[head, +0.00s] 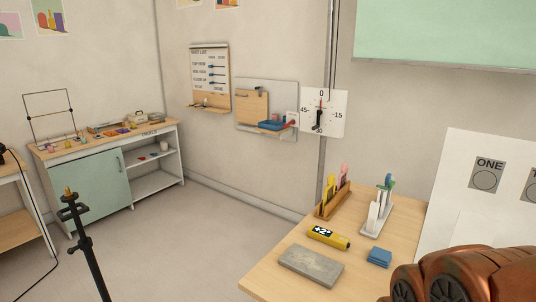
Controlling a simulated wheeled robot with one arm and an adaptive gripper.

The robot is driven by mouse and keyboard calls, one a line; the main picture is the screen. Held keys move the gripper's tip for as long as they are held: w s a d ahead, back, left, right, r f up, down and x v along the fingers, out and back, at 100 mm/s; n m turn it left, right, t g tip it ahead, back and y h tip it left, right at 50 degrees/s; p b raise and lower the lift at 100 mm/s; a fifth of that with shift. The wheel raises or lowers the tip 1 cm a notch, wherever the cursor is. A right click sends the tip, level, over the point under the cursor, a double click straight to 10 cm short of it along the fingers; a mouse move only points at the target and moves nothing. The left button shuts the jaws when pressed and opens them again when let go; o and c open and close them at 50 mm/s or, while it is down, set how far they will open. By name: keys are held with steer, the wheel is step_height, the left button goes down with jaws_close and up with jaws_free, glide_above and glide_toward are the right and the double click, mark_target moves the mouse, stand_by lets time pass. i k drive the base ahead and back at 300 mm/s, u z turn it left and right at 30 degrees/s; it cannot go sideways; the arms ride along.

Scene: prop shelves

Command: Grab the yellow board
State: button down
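A yellow upright board (332,188) stands in a wooden rack (326,210) on the wooden table at the right, beside a pink board (345,173). A yellow block with a black "+2" label (341,242) lies flat on the same table, in front of the rack. Copper-coloured rounded parts of my arm fill the lower right corner. My gripper's fingers are not in the picture.
The table (285,250) also bears a grey slab (311,266), a blue block (379,257) and a white rack (377,216). A white panel marked "ONE" (455,165) stands at the right. A black stand (91,250) is on the floor at left. Open floor lies between.

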mark_target(329, 190)
steer(key=u, duration=0.4)
steer(key=k, duration=0.45)
steer(key=u, duration=1.2)
steer(key=i, duration=1.6)
steer(key=z, duration=1.3)
steer(key=i, duration=0.75)
steer(key=z, duration=0.7)
